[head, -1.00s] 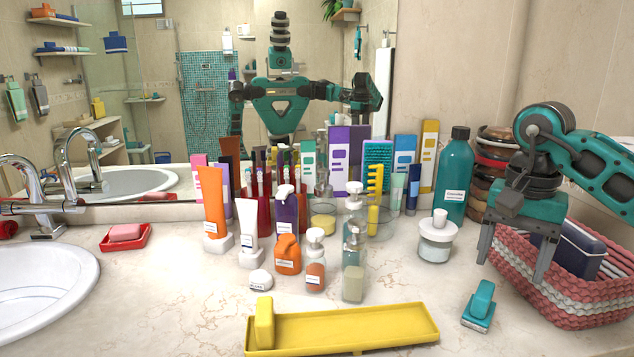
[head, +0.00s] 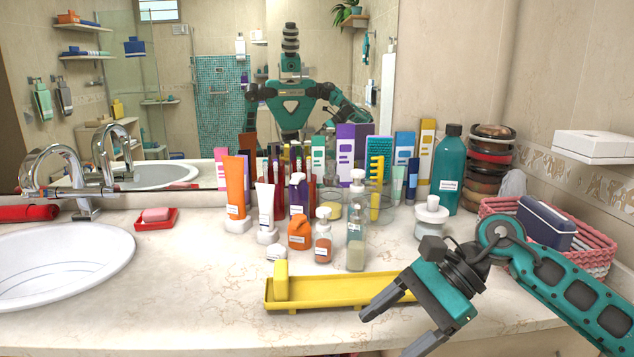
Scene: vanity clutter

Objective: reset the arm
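My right arm (head: 567,280) is teal and dark grey and comes in from the right, low over the front of the counter. Its gripper (head: 395,328) points to the lower left, with its two fingers spread apart and nothing between them. It is in front of the right end of the yellow tray (head: 340,290) and covers that end in the picture. My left gripper is not directly in view. My own reflection (head: 291,100) shows in the mirror.
Bottles, tubes and boxes crowd the counter's middle, including an orange tube (head: 236,190) and a teal bottle (head: 447,170). A pink and white basket (head: 590,245) stands at right. The sink (head: 60,265) is at left. Bare counter (head: 190,290) lies between sink and tray.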

